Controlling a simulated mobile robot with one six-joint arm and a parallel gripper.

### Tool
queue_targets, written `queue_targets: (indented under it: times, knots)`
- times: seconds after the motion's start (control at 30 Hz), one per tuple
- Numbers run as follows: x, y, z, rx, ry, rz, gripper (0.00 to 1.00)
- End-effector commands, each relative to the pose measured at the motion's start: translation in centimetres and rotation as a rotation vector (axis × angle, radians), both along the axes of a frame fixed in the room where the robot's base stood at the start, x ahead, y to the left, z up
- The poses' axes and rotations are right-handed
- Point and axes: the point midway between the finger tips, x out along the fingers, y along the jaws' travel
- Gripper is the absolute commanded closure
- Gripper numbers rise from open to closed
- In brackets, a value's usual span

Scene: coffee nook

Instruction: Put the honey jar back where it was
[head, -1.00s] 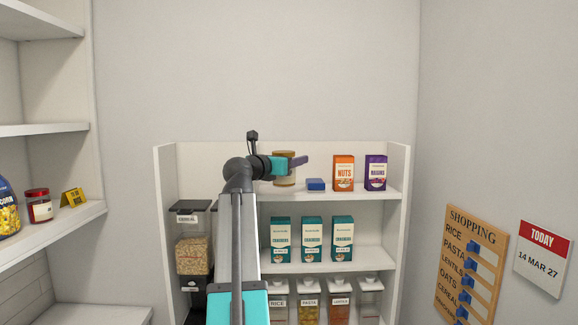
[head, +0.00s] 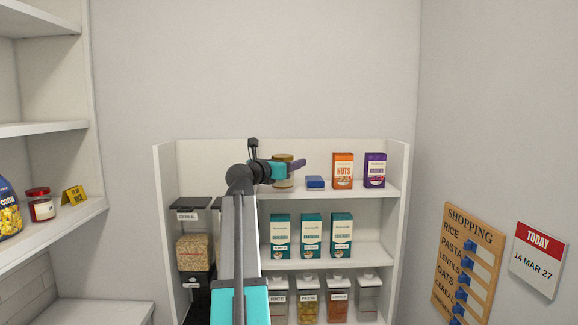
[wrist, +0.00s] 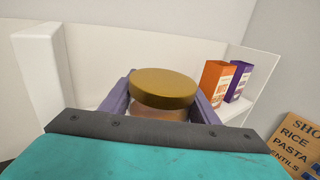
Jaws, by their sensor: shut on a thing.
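The honey jar (wrist: 165,90) has a gold-brown lid and sits between the two purple fingers of my gripper (wrist: 160,105) in the wrist view. My gripper is shut on it. In the head view the jar (head: 283,181) shows partly behind my gripper (head: 290,166), upright at the top shelf (head: 345,193) of the white unit. Whether its base touches the shelf I cannot tell. The jar's lower part is mostly hidden in the wrist view.
An orange nuts box (head: 343,171) and a purple box (head: 375,170) stand further right.

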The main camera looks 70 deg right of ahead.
Motion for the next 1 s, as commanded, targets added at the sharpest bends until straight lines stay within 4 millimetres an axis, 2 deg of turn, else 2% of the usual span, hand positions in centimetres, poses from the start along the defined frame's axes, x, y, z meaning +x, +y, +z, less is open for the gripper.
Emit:
queue_targets:
  times: [0.23,0.67,0.7,0.8,1.0]
  knots:
    - [0.1,0.1,-1.4,-0.003,0.001,0.002,0.81]
    - [0.1,0.1,-1.8,-0.003,0.001,0.003,0.81]
    - [0.1,0.1,-1.9,-0.002,0.0,0.002,0.42]
    - [0.1,0.0,-1.8,-0.002,0.0,0.002,0.26]
    - [0.2,0.1,-1.8,-0.002,0.0,0.003,0.26]
